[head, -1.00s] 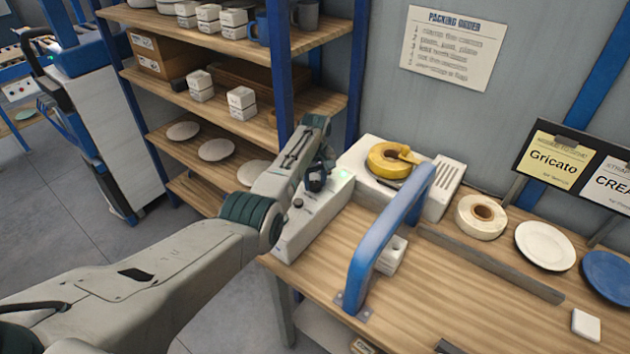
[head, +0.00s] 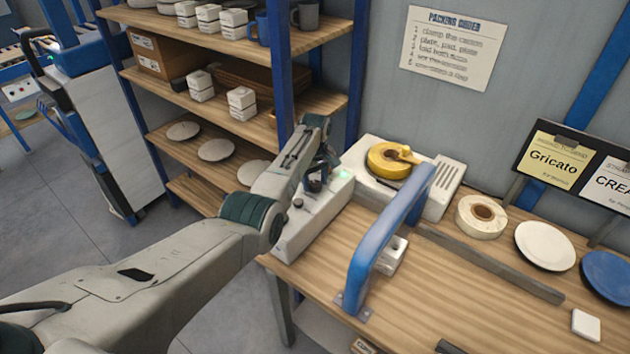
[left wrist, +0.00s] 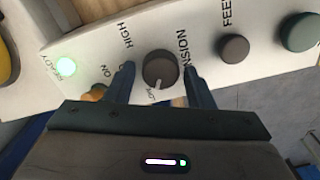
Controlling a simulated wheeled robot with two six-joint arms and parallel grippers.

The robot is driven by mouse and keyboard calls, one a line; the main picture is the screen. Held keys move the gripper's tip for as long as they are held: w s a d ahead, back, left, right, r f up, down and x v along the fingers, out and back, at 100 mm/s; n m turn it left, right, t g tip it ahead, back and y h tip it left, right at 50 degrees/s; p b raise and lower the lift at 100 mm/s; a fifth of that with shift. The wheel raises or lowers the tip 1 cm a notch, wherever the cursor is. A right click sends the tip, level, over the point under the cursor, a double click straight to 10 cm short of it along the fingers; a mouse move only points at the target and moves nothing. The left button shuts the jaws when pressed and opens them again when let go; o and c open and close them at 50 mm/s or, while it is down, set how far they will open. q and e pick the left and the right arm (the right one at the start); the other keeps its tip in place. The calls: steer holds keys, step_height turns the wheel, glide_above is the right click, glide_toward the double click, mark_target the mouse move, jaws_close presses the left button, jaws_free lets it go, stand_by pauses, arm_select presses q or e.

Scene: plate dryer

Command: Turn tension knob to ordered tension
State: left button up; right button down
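The tension knob (left wrist: 160,68) is dark and round with a white pointer. In the left wrist view the pointer faces the bottom, at the small lettering beside it, partly hidden, that seems to read LOW. HIGH is printed above left of the knob. My left gripper (left wrist: 160,88) has one finger on each side of the knob, with a narrow gap showing on both sides. In the head view my left gripper (head: 316,180) is over the white control box (head: 310,225) and hides the knob. My right gripper is not in view.
A green READY light (left wrist: 65,70), an orange ON switch (left wrist: 94,92) and the dark FEED knob (left wrist: 232,48) flank the knob. A yellow roll (head: 388,160) sits behind the box. A blue arched handle (head: 385,240) stands to the right. A packing order sheet (head: 450,48) hangs on the wall.

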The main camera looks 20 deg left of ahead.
mark_target(315, 184)
arm_select(q)
steer(key=shift+o, duration=0.7)
steer(key=shift+r, duration=0.2)
step_height(315, 184, up, 10)
steer(key=b, duration=0.3)
steer(key=shift+r+b, duration=0.2)
steer(key=shift+b, duration=0.2)
steer(key=shift+s, duration=0.1)
